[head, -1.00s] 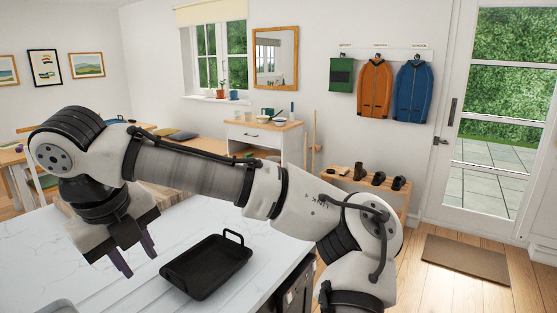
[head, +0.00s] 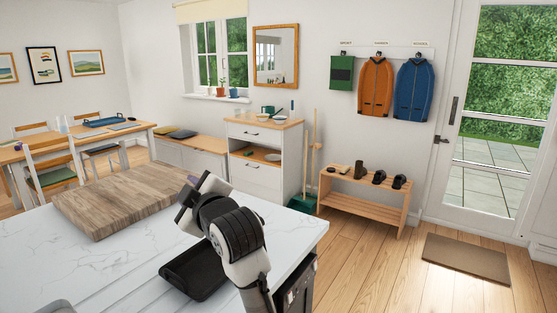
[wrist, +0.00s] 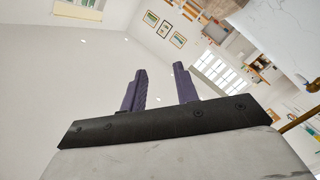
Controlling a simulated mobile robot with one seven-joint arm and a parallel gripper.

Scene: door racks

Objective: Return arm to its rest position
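My arm (head: 247,265) is folded in near the bottom middle of the head view, over the near part of the white counter (head: 125,255). My gripper (head: 186,197) is at the upper left end of the folded arm and shows only in part there. In the wrist view my gripper (wrist: 159,68) has its two purple fingers apart, with nothing between them. The fingers point up past the wall and ceiling.
A dining table (head: 140,132), drawers (head: 255,178) and a shoe rack (head: 360,188) stand beyond.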

